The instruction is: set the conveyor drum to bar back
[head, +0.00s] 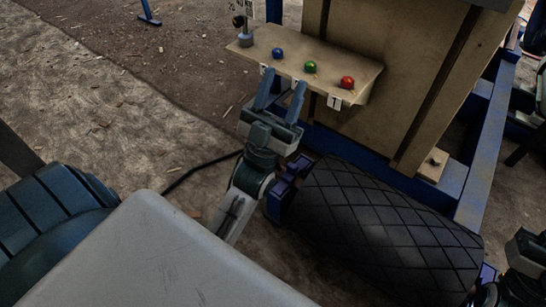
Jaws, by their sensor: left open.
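A tan control shelf (300,50) carries a blue knob (278,54), a green knob (310,67) and a red knob (347,83). At its left end stands a grey post-like control (246,38) with a dark ball and a small marked plate above it. I cannot tell whether this is the conveyor drum or how its bar is set. A large black roller with a diamond pattern (385,225) lies below the shelf. My left gripper (282,88) is open and empty, just in front of the shelf's front edge, below the blue knob. My right gripper is unclear among dark parts at the lower right.
The tan crusher body (385,60) rises behind the shelf, with a blue frame (482,145) along its right side. White number tags (334,102) hang on the shelf's front edge. Bare dirt ground (110,90) lies free to the left, and a dark cable (200,168) crosses it.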

